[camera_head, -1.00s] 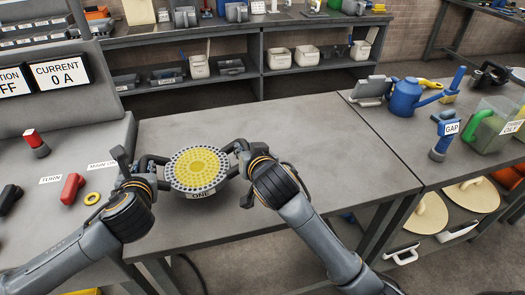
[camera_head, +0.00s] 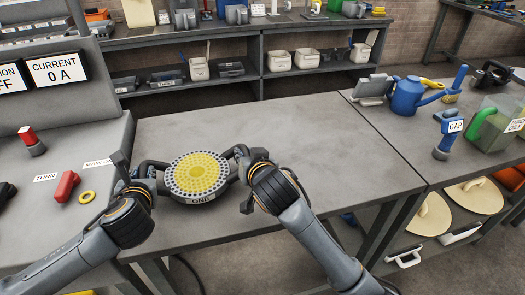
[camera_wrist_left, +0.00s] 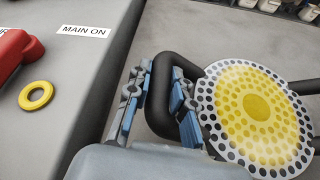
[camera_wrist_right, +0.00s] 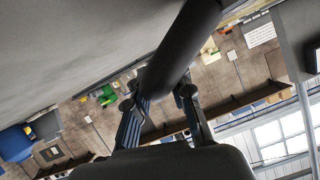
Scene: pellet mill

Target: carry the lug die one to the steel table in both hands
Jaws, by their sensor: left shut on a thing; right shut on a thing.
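The lug die one (camera_head: 196,177) is a round perforated disc with a yellow middle, a grey rim, a label "ONE" and a dark loop handle on each side. It is over the near left part of the grey steel table (camera_head: 290,140); I cannot tell whether it touches the top. My left gripper (camera_head: 140,176) is shut on its left handle, which also shows in the left wrist view (camera_wrist_left: 160,85). My right gripper (camera_head: 243,168) is shut on its right handle, seen as a dark bar in the right wrist view (camera_wrist_right: 182,45).
On the left is a grey console with a red switch (camera_head: 67,186) and a yellow ring (camera_head: 87,197). A blue watering can (camera_head: 407,95), a GAP tool (camera_head: 448,140) and a clear jug (camera_head: 493,130) stand on the right table. The steel table's middle and right are clear.

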